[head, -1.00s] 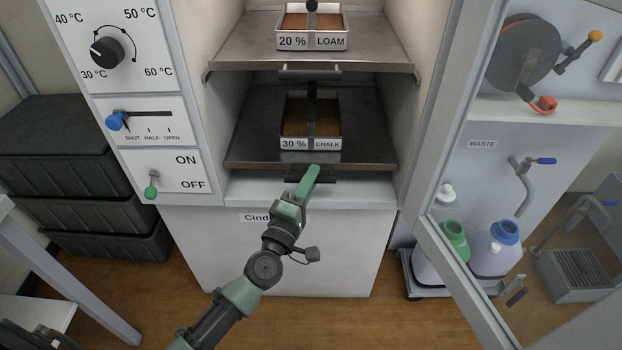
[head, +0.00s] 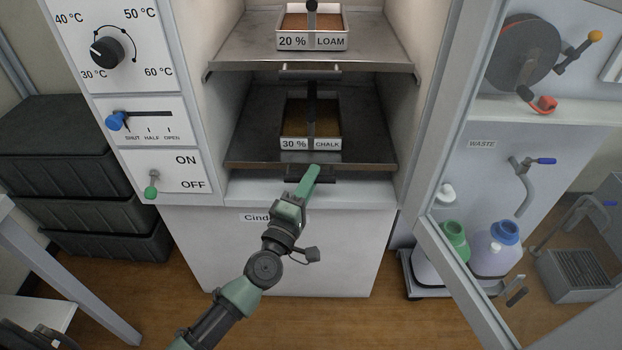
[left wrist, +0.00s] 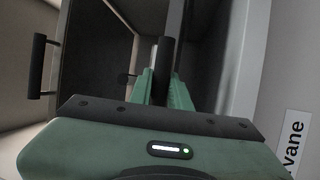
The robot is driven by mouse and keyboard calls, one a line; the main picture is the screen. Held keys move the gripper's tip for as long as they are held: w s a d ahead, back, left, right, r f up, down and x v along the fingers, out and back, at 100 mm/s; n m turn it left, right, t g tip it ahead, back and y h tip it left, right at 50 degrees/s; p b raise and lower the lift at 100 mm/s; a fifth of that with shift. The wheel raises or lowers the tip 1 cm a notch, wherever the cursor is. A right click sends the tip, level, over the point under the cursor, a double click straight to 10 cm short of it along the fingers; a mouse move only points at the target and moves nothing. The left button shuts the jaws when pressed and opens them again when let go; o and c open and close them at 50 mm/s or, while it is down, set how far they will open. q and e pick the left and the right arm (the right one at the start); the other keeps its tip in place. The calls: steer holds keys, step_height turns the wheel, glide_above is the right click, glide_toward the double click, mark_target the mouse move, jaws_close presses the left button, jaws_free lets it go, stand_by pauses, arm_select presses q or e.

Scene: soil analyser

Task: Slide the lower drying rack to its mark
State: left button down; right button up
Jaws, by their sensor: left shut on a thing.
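The lower drying rack (head: 370,140) is a dark metal shelf in the lower part of the open cabinet. A tray labelled 30 % CHALK (head: 311,144) stands on it. The rack's front edge is close to the cabinet's front sill. My left gripper (head: 313,174) is at the middle of that edge, shut on the rack's dark handle (head: 326,180). In the left wrist view the green fingers close around the dark handle bar (left wrist: 164,58). The fingers partly hide the handle in the head view. I cannot make out the rack's mark. My right gripper is not in view.
The upper rack (head: 385,55) with a 20 % LOAM tray (head: 311,42) is above, its handle (head: 310,72) jutting out. The control panel (head: 140,90) is left. The open glass door's frame (head: 440,130) is right. Black crates (head: 70,170) stand on the left.

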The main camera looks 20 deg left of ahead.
mark_target(311, 162)
arm_select(q)
steer(key=shift+f, duration=0.1)
steer(key=w, duration=0.2)
steer(key=w+a, duration=0.1)
steer(key=shift+w+b, duration=0.3)
steer(key=shift+w, duration=0.05)
steer(key=shift+w+a, duration=0.15)
steer(key=shift+w, duration=0.1)
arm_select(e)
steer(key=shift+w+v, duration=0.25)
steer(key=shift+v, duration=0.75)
arm_select(q)
steer(key=c, duration=1.4)
jaws_free()
steer(key=shift+o, duration=0.4)
steer(key=shift+w, duration=0.15)
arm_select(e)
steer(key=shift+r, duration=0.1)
